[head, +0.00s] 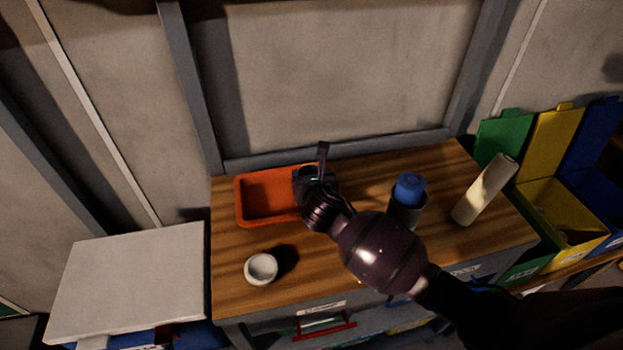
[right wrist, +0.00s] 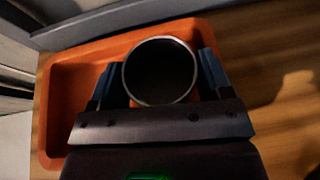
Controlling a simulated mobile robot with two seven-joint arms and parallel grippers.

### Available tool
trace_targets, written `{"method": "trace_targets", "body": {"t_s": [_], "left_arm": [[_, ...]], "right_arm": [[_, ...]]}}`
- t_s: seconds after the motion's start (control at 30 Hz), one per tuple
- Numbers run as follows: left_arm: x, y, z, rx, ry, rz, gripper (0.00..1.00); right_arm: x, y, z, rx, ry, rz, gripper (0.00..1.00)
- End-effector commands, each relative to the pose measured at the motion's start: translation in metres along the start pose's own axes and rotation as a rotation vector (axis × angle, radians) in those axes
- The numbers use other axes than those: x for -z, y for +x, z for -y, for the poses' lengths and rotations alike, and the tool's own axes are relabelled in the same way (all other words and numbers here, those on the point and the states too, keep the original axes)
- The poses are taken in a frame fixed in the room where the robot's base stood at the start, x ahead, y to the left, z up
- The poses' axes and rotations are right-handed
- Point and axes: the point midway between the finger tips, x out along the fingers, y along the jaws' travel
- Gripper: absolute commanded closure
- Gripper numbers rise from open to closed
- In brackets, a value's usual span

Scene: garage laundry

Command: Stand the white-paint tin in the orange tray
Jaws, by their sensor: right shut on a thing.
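My right gripper (head: 318,178) is over the right end of the orange tray (head: 262,198). In the right wrist view its two fingers (right wrist: 160,80) are shut on a round tin (right wrist: 161,70), one on each side. I see the tin from above, with a pale metal rim and a dark top. Its label and side colour do not show, so I cannot tell its paint. The tray (right wrist: 58,110) shows behind and left of it. I cannot tell whether the tin touches the tray floor. In the head view my gripper hides the tin. My left gripper is not in view.
A small white cup (head: 261,268) stands in front of the tray on the wooden workbench (head: 330,268). A grey container with a blue top (head: 409,188) and a cream roll (head: 485,190) are to the right. Coloured bins (head: 560,215) stand beyond. The tray's left part is empty.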

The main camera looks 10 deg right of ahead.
Motion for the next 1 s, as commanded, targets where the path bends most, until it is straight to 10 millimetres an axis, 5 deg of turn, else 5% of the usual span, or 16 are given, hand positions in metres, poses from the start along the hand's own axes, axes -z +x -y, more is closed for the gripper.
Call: {"method": "trace_targets", "body": {"t_s": [0.37,0.4,0.57,1.0], "left_arm": [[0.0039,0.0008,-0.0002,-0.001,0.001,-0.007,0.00],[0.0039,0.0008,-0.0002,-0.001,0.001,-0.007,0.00],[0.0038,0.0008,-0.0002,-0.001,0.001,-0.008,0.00],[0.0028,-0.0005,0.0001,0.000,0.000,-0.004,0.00]], "right_arm": [[0.0027,0.0017,-0.0001,-0.001,0.000,0.003,0.56],[0.0037,0.0020,0.0000,0.000,0.000,0.002,0.26],[0.0034,0.0019,0.0000,-0.001,0.000,0.002,0.02],[0.0010,-0.0077,0.0001,0.000,0.000,0.002,0.02]]}}
